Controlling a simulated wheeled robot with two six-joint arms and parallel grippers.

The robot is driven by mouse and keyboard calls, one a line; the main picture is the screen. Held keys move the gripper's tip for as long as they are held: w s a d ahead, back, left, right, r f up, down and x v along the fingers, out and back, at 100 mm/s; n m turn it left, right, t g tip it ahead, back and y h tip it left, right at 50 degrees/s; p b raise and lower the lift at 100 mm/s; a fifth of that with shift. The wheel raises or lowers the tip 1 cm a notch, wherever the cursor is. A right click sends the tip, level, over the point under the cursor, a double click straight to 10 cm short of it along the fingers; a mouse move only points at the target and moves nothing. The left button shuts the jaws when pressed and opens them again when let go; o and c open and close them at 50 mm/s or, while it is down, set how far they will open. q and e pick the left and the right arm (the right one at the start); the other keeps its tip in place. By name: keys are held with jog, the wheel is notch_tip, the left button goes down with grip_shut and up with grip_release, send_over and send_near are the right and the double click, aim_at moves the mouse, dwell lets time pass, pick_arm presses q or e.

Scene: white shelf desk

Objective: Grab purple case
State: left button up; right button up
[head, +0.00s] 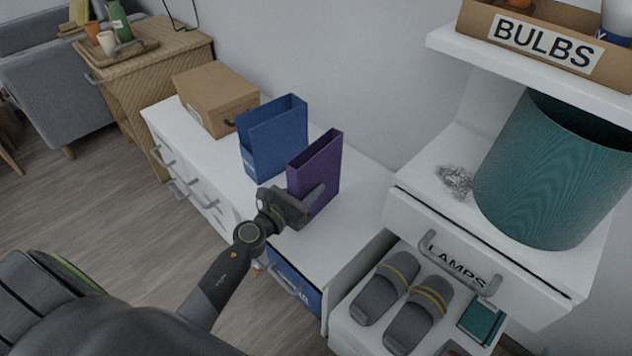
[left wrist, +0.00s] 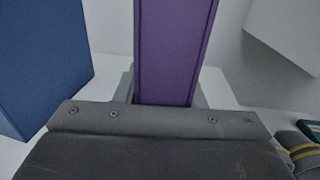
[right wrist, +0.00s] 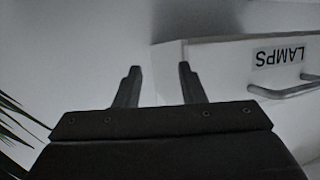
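The purple case (head: 318,172) is a tall, narrow, open-topped box standing upright on the white desk, right of a blue case. My left gripper (head: 308,198) is at its near narrow side, low down. In the left wrist view the purple case (left wrist: 176,50) stands between the two fingers (left wrist: 165,92), which show close along both sides. Whether they press on it or are only around it cannot be told. My right gripper (right wrist: 160,72) is open and empty near the drawer labelled LAMPS; it is not visible in the head view.
The blue case (head: 274,138) stands close by, with a cardboard box (head: 215,100) further left. At right are an open drawer (head: 470,262), slippers (head: 418,318), a teal bin (head: 545,170) and a shelf (head: 450,45) above. Clear desk lies right of the purple case.

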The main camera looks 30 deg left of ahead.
aim_at(307, 156)
pick_arm(q)
jog(key=c, duration=0.6)
